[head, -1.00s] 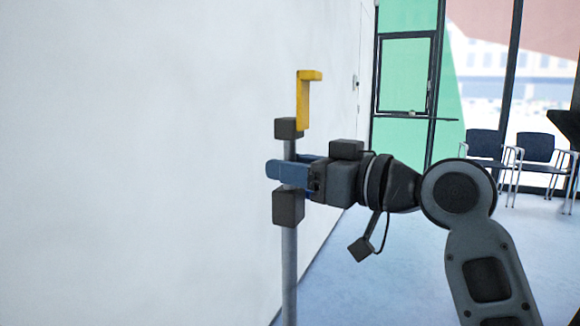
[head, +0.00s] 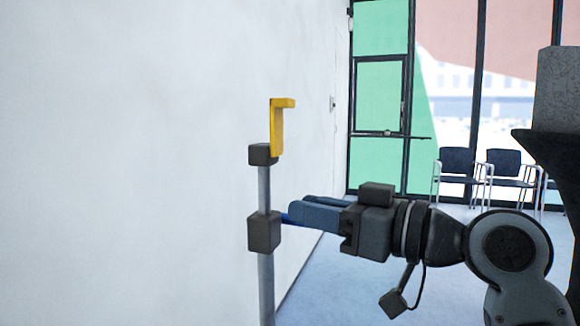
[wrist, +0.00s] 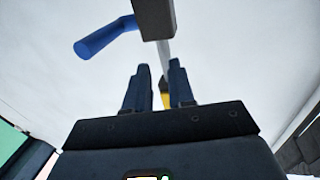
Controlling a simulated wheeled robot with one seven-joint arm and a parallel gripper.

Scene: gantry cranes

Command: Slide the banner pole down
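A grey vertical pole (head: 265,190) stands beside the white wall, with a yellow hook-shaped piece (head: 278,125) at its top. Two dark blocks sit around it, an upper one (head: 263,154) and a lower one (head: 264,232). A bright blue round handle (wrist: 105,37) sticks out from a dark block in the wrist view; in the head view it is mostly hidden behind my fingers. My gripper (head: 292,213) is to the right of the pole, near the lower block's height, and does not hold the pole. In the wrist view its fingers (wrist: 159,64) are apart and empty.
The white wall (head: 130,170) fills the left side close behind the pole. Blue-seated chairs (head: 458,162) stand by the window at the far right. Pale blue floor (head: 350,275) is clear between them and the wall.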

